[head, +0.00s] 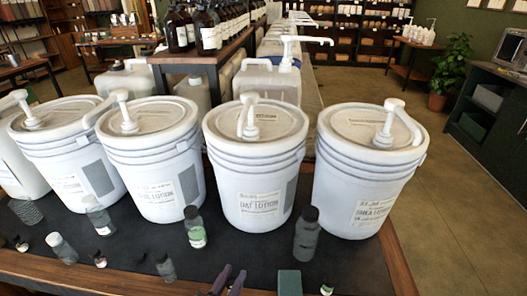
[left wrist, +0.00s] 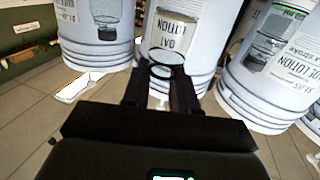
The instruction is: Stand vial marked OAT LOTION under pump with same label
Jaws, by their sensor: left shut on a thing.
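The white bucket labelled OAT LOTION (head: 255,195) stands third from the left in the row, its white pump (head: 248,115) on the lid. Its label also shows in the left wrist view (left wrist: 177,30). My left gripper (head: 228,278) is at the bottom edge of the head view, in front of this bucket. In the left wrist view my left gripper (left wrist: 162,88) is shut on a clear round vial (left wrist: 166,58), seen nearly end-on against the bucket. The held vial's label cannot be read. My right gripper is not in view.
On the black mat (head: 255,245) stand a green-labelled vial (head: 195,230), a dark-capped vial (head: 307,236) and several others at left. A green block (head: 289,283) lies at the front. The SHEA LOTION bucket (head: 362,180) is at right. The mat directly before the OAT bucket looks clear.

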